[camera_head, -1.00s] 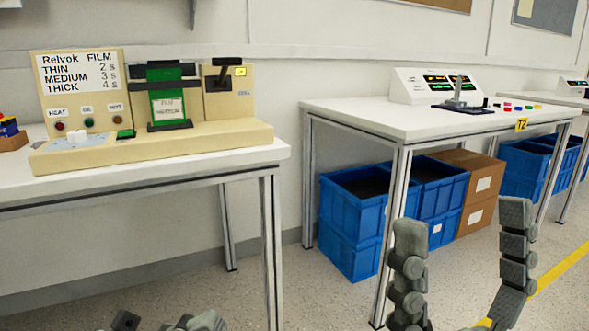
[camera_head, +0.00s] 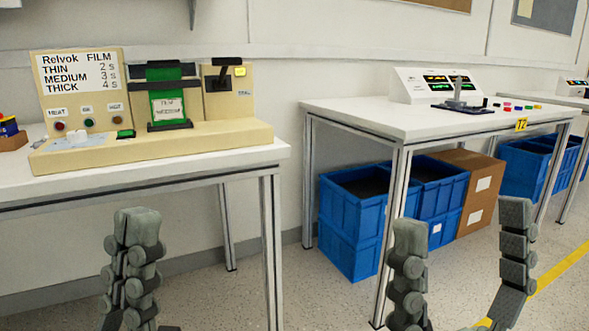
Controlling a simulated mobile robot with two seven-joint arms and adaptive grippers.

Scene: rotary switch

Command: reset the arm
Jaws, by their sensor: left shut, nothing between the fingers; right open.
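My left gripper (camera_head: 137,222) is at the lower left of the head view, in front of the left table. Its fingers point up, pressed together, with nothing between them. My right gripper (camera_head: 463,222) is at the lower right, fingers spread wide and empty, in front of the second table. A beige film machine (camera_head: 200,142) stands on the left table. Neither gripper touches the machine.
The left table (camera_head: 265,155) and the right table (camera_head: 350,108) stand along the wall with a gap between them. Blue crates (camera_head: 345,225) and cardboard boxes (camera_head: 478,185) sit under the right table.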

